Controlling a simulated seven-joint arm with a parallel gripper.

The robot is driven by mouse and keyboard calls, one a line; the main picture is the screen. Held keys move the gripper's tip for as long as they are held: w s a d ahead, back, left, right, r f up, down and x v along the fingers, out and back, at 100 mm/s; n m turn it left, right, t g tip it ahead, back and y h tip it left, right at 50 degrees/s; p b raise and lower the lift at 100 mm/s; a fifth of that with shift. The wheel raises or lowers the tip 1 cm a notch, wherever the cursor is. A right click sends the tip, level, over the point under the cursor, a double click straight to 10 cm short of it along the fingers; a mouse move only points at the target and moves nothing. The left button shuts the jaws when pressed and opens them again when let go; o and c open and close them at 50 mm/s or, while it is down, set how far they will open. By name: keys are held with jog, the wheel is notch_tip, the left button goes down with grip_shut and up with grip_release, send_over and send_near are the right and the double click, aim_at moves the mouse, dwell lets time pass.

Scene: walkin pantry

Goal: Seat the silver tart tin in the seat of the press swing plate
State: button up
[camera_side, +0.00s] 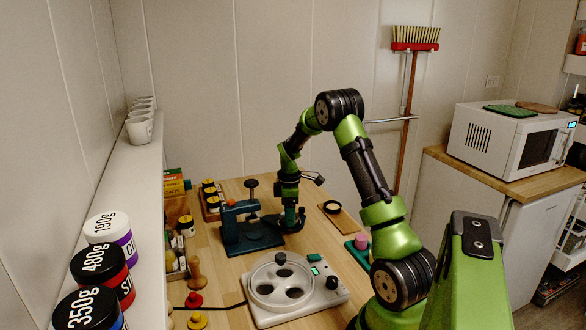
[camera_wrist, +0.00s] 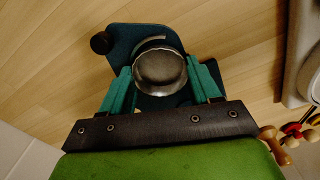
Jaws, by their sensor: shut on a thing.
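The silver tart tin (camera_wrist: 160,72) is held between the two green fingers of my gripper (camera_wrist: 159,67) in the wrist view. Beneath it is a dark teal plate (camera_wrist: 122,40) with a black knob (camera_wrist: 101,43) at its upper left, seemingly the press swing plate. A pale curved edge shows just above the tin; the tin hides most of any seat. In the side view the teal press (camera_side: 241,218) stands on the table, with my gripper (camera_side: 292,220) low at its right side. I cannot tell whether the tin touches the plate.
A white device with a round, holed dish (camera_side: 280,285) stands in front of the press. A wooden board with a dark ring (camera_side: 334,208) and a green pad with a pink piece (camera_side: 361,243) lie to the right. Jars and wooden-handled tools crowd the left.

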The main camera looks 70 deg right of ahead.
jog(key=shift+f, duration=0.25)
jog(key=o, duration=1.3)
jog(key=shift+c, duration=0.2)
jog(key=shift+r, duration=3.5)
